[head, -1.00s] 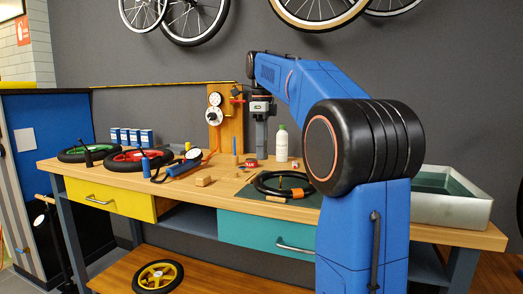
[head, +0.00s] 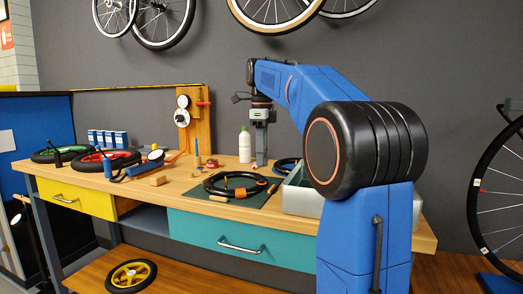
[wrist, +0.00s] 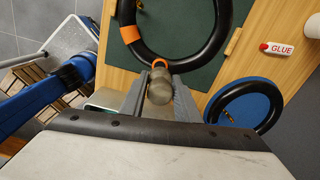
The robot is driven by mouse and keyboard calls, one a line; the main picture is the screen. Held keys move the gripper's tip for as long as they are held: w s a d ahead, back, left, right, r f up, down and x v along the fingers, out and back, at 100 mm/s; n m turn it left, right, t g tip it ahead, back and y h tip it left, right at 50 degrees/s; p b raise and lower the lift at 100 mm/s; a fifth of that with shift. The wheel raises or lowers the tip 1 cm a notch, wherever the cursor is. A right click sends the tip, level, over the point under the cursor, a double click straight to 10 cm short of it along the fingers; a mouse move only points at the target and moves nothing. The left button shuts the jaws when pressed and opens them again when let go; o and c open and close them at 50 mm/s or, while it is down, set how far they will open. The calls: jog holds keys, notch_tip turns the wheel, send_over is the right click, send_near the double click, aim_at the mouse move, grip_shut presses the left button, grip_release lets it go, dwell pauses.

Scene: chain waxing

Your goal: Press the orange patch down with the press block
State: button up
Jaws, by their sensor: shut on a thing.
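My gripper (wrist: 158,100) is shut on a rounded grey-brown piece (wrist: 160,86), which looks like the press block. A black tyre (wrist: 217,40) lies on the dark green mat (wrist: 176,28), just beyond the held piece in the wrist view. A wide orange patch (wrist: 130,34) wraps the tyre on the left. A small orange piece (wrist: 160,62) shows at the tyre's near edge beside the block; I cannot tell whether they touch. In the head view my gripper (head: 261,148) hangs behind the tyre (head: 208,184), whose orange patch (head: 240,193) faces front.
A second tyre with a blue centre (wrist: 240,105) lies right of my gripper in the wrist view, near a glue tube (wrist: 276,48). A white bottle (head: 245,145) stands left of my gripper. A metal tub (head: 300,198) is at the bench's right. A wooden block (head: 158,180) lies left of the mat.

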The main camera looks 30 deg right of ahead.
send_over(261, 182)
jog(key=shift+s+f, duration=0.1)
jog(key=shift+f, duration=2.25)
jog(key=shift+f, duration=0.85)
dwell(1.2)
jog(key=shift+r, duration=0.1)
dwell(0.7)
jog(key=shift+r, duration=4)
